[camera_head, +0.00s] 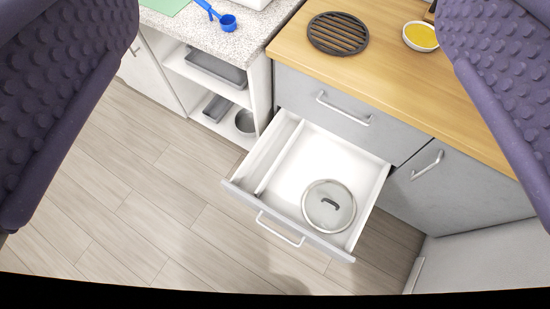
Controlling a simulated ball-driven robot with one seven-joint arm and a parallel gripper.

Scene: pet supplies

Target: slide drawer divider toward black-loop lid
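An open white drawer (308,165) juts out from the cabinet in the middle of the view. The thin white drawer divider (279,158) stands near the drawer's left wall, running front to back, with a narrow slot to its left. The lid (329,207) is a round glass disc with a black loop handle, lying in the front right of the drawer. Bare drawer floor lies between divider and lid, so they are apart. My gripper (297,110) shows as two purple, bumpy fingers at the left and right picture edges, wide open, with nothing between them.
A wooden counter (385,85) with a black round trivet (338,33) and a bowl of yellow contents (421,36) is above the drawer. A blue measuring scoop (228,22) lies on the speckled counter. Open shelves (210,75) stand left. Wooden floor (150,190) is clear.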

